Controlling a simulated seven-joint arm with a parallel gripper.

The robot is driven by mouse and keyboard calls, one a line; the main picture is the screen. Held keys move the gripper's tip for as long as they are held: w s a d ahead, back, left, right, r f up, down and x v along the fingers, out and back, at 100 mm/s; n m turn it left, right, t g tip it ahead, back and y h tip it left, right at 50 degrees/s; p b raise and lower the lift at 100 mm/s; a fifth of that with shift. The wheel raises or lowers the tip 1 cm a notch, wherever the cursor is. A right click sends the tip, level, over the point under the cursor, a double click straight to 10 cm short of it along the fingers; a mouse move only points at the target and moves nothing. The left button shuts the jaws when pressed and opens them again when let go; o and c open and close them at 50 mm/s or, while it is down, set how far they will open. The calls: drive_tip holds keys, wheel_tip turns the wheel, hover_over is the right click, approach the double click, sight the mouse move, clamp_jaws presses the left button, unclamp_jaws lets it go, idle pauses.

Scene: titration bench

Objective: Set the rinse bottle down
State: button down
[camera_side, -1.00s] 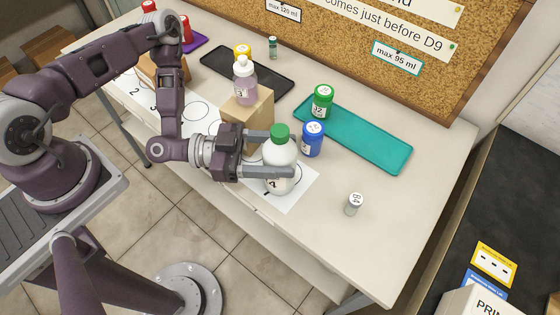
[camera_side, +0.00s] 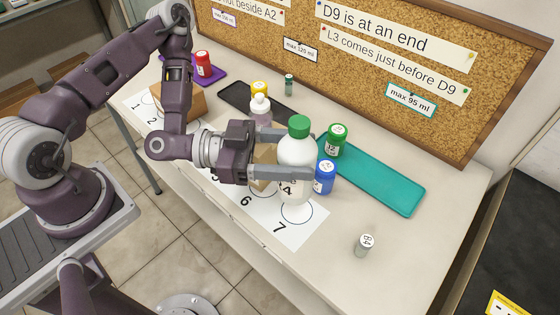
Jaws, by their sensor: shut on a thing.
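The rinse bottle (camera_side: 297,163) is white with a green cap and a label that partly shows a 4. It is upright at the numbered sheet's right end, over the circle marked 7 (camera_side: 281,228). My gripper (camera_side: 283,158) comes from the left and is shut on the bottle's body, one finger on the near side and one behind. The bottle's lower end appears inside the circle's outline; I cannot tell whether it touches the sheet.
A blue-capped bottle (camera_side: 324,178) stands close to the right, before a green-capped bottle (camera_side: 336,141) at the teal tray (camera_side: 385,184). A small B4 vial (camera_side: 364,245) stands front right. A cardboard block (camera_side: 264,180) and nozzle-topped bottle (camera_side: 260,112) are behind my gripper.

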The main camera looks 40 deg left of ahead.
drive_tip(key=w+a+r+n+t+y, duration=0.3)
drive_tip(key=w+r+n+t+y, duration=0.15)
drive_tip(key=w+r, duration=0.55)
drive_tip(key=w+a+n+t+y, duration=0.1)
drive_tip(key=w+a+n+y, duration=0.3)
drive_tip(key=a, duration=0.6)
drive_tip(key=w+a+n+t+y, duration=0.25)
drive_tip(key=a+y, duration=0.25)
drive_tip(key=a, duration=0.5)
drive_tip(key=s+a+f+m+g+h, duration=0.6)
drive_tip(key=s+a+f+m+h, duration=0.3)
drive_tip(key=s+f+h, duration=0.4)
drive_tip(key=shift+y, duration=0.55)
drive_tip(key=shift+s+d+f, duration=0.1)
drive_tip(key=shift+s+f, duration=0.1)
drive_tip(key=shift+f, duration=1.25)
drive_tip(key=shift+s+f, duration=0.15)
drive_tip(key=shift+f, duration=1.3)
drive_tip(key=shift+f, duration=0.6)
